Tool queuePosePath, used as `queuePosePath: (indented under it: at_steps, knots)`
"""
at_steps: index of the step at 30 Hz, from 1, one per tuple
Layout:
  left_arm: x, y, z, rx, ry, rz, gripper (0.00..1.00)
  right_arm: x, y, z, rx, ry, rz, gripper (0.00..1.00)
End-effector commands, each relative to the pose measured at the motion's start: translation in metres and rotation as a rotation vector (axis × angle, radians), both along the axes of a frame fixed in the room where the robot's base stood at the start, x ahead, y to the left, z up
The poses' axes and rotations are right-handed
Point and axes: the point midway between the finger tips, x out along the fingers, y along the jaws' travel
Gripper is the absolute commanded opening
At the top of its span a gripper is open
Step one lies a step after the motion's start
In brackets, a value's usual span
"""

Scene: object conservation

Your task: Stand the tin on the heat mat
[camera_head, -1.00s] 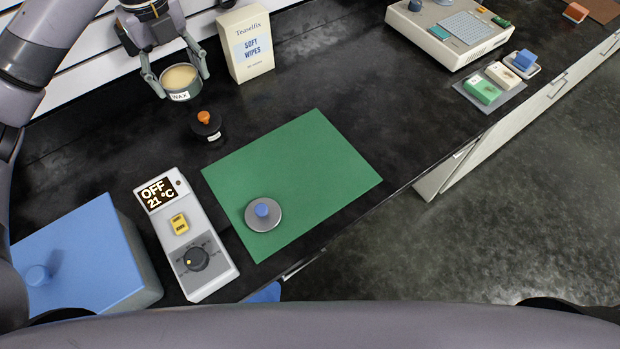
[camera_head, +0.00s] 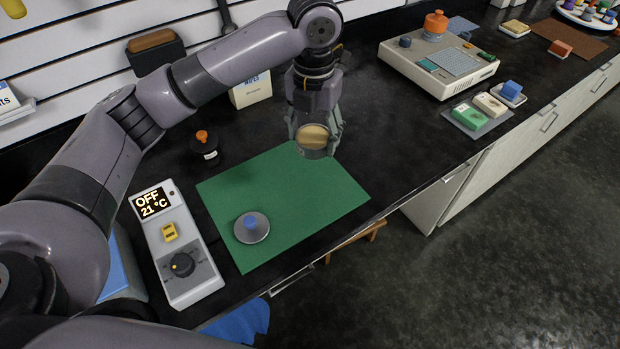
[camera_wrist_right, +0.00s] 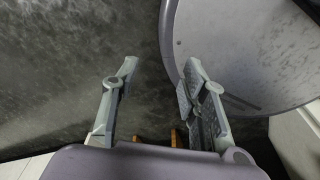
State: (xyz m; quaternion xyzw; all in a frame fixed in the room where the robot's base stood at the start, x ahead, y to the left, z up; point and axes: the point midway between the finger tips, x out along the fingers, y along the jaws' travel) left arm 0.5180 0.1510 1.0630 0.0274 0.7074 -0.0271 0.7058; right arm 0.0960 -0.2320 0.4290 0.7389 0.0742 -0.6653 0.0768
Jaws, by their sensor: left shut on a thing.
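My left gripper (camera_head: 314,128) is shut on the tin (camera_head: 313,139), a short round metal tin with pale wax on top. It holds the tin upright above the far right corner of the flat green mat (camera_head: 300,195). A grey disc-shaped lid with a blue knob (camera_head: 251,227) lies on the near left part of this mat. The mat carries no readable label. My right gripper (camera_wrist_right: 160,72) is open and empty in the right wrist view, over the floor.
A white control box (camera_head: 178,255) reading OFF, 21 °C stands left of the mat. A black jar with an orange knob (camera_head: 205,148) stands behind the mat. A wipes box (camera_head: 250,92) is partly hidden by my arm. A beige device (camera_head: 438,66) stands at right.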

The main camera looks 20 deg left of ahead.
Motion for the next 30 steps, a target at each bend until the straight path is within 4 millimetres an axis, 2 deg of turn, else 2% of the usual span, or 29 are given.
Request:
queuePosePath:
  at_steps: [3, 9, 17, 24, 30]
  knots:
    - [-0.001, 0.001, -0.031, 0.001, 0.004, 0.002, 0.20, 0.000, 0.005, 0.007, 0.006, 0.000, -0.001, 0.40]
    - [0.000, 0.000, -0.075, -0.001, 0.001, 0.003, 0.20, -0.005, 0.004, 0.011, 0.005, 0.008, -0.001, 0.40]
    - [0.000, 0.000, -0.096, -0.001, -0.002, 0.002, 0.20, -0.011, -0.002, 0.013, -0.004, 0.018, 0.001, 0.40]
    - [0.000, 0.000, -0.130, 0.000, 0.000, 0.003, 0.20, -0.011, -0.005, 0.018, -0.007, 0.017, 0.001, 0.40]
    - [0.001, 0.000, -0.134, -0.001, -0.004, 0.001, 0.20, -0.010, -0.005, 0.018, -0.007, 0.017, 0.001, 0.40]
